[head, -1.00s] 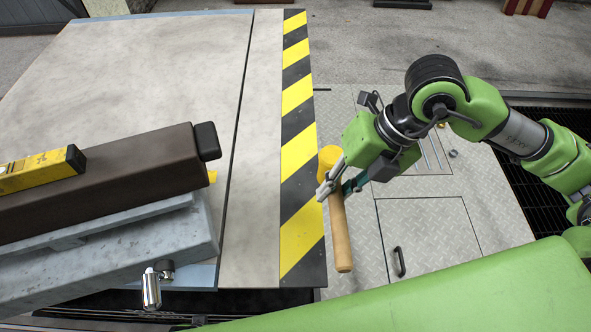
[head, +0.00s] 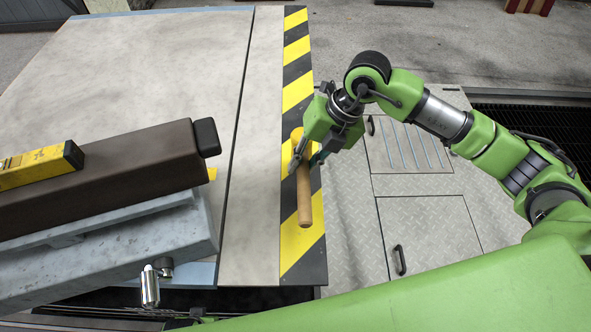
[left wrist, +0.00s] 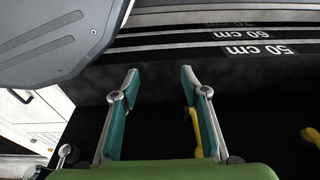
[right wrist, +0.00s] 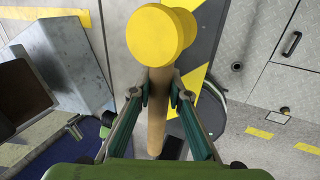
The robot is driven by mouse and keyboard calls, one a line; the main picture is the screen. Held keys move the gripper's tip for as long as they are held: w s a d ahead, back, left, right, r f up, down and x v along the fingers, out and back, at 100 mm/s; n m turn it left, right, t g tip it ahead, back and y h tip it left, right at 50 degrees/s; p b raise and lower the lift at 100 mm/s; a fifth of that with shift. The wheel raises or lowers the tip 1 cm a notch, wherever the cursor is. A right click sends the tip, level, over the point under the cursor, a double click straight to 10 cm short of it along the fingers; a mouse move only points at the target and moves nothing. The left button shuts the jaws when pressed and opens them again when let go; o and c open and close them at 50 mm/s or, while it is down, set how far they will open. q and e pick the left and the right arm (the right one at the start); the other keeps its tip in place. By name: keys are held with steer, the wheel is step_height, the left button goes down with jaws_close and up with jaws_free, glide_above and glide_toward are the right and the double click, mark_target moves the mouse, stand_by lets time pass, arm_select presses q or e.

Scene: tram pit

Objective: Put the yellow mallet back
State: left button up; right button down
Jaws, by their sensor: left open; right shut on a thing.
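The yellow mallet has a yellow head and a tan wooden handle (head: 304,200). My right gripper (head: 303,164) is shut on the handle just below the head. In the head view the mallet overlaps the yellow-and-black striped edge (head: 299,97) of the grey platform, handle towards me. I cannot tell its exact height above it. In the right wrist view the round yellow head (right wrist: 160,36) faces the camera and the handle runs down between the fingers. My left gripper (left wrist: 159,80) is open and empty in the left wrist view, over a dark area.
A dark brown beam (head: 110,185) with a yellow spirit level (head: 38,166) on it lies over a grey block (head: 120,245) at left. Right of the striped edge is a metal tread-plate floor (head: 355,230) with hatches. The platform's middle (head: 160,80) is clear.

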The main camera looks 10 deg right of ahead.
steer(key=shift+w+a+f, duration=0.15)
steer(key=shift+w+f, duration=0.35)
steer(key=shift+f, duration=0.15)
steer(key=shift+w+a+f, duration=0.15)
steer(key=shift+w+f, duration=0.35)
steer(key=shift+f, duration=0.1)
step_height(320, 180, down, 2)
steer(key=shift+w+f, duration=0.15)
steer(key=shift+f, duration=0.05)
arm_select(q)
steer(key=shift+w+a+r, duration=0.2)
steer(key=shift+r, duration=0.3)
arm_select(e)
steer(key=shift+f, duration=0.3)
steer(key=shift+f, duration=0.15)
steer(key=c, duration=2.1)
jaws_free()
steer(key=shift+o, duration=0.9)
arm_select(q)
steer(key=shift+w+d+r, duration=0.1)
steer(key=shift+w+r, duration=0.2)
steer(key=shift+r, duration=0.05)
steer(key=shift+s+f+b, duration=0.1)
steer(key=shift+f+b, duration=0.1)
steer(key=shift+b, duration=0.15)
arm_select(e)
steer(key=shift+f, duration=0.1)
